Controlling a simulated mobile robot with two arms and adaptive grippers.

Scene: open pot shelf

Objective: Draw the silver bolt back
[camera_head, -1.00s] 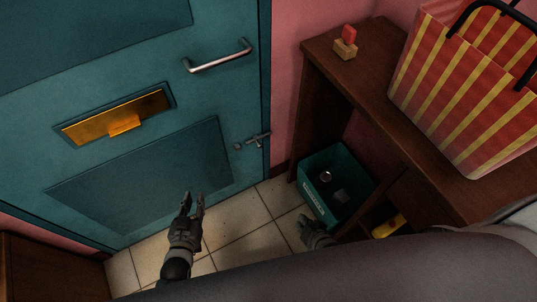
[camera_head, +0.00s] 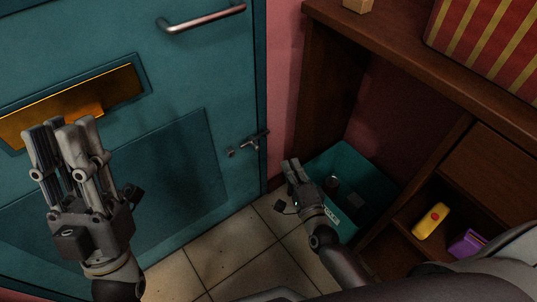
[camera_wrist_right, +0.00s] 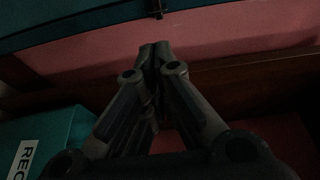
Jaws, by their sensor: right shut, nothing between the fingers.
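The silver bolt (camera_head: 254,138) is a small metal slide bolt near the right edge of the teal door (camera_head: 180,100), low down, by the frame. My right gripper (camera_head: 291,164) is shut and empty, below and to the right of the bolt, in front of the teal bin. The right wrist view shows its fingers together (camera_wrist_right: 155,50), with the door's lower part and pink wall beyond. My left gripper (camera_head: 60,128) is raised at the left, in front of the door and away from the bolt. Its fingers point up and look apart, with nothing seen between them.
A teal bin (camera_head: 375,222) with small items stands on the tiled floor (camera_head: 235,237) under the wooden shelf (camera_head: 400,45). A silver door handle (camera_head: 203,18) and brass mail slot (camera_head: 75,105) are on the door. A striped bag (camera_head: 480,40) stands on the shelf.

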